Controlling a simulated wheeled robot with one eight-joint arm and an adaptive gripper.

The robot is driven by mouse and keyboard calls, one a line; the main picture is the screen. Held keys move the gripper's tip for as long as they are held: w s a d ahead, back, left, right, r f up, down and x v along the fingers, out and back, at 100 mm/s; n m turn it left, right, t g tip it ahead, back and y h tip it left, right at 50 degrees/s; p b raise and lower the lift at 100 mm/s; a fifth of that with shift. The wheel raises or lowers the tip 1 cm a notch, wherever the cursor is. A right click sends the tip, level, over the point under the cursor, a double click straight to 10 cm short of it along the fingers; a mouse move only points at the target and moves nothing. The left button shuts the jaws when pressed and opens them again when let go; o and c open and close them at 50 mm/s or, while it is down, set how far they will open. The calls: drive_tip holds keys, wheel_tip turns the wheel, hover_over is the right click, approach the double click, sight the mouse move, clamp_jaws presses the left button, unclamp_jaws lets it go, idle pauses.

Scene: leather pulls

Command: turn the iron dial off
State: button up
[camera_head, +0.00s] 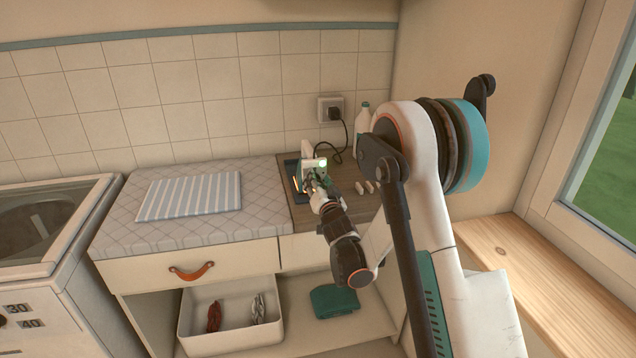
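The iron (308,152) stands on the wooden top at the back of the counter, small and partly covered by my gripper. It looks pale, with a bright green spot (322,163) on its right side. Its dial cannot be made out clearly. My gripper (318,182) is right at the iron's front, its fingers overlapping the iron's lower part. Whether the fingers touch the dial, and whether they are open or shut, is too small to tell.
A dark cord runs to the wall socket (331,107). A white bottle (363,125) stands behind my arm. A striped cloth (190,195) lies on the padded surface (120,225) at left. A window ledge (540,275) is at right.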

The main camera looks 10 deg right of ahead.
drive_tip(key=c, duration=0.6)
drive_tip(key=shift+n, duration=0.4)
drive_tip(key=n, duration=0.4)
drive_tip(key=shift+a+n, duration=0.15)
drive_tip(key=shift+n, duration=0.15)
drive_tip(key=n, duration=0.6)
drive_tip(key=shift+a, duration=0.15)
drive_tip(key=shift+c, duration=0.3)
drive_tip(key=n, duration=0.6)
drive_tip(key=shift+a+f+n, duration=0.1)
drive_tip(key=shift+f+n, duration=0.05)
drive_tip(key=shift+n, duration=0.25)
drive_tip(key=n, duration=0.5)
drive_tip(key=shift+f+n, duration=0.1)
drive_tip(key=shift+n, duration=0.2)
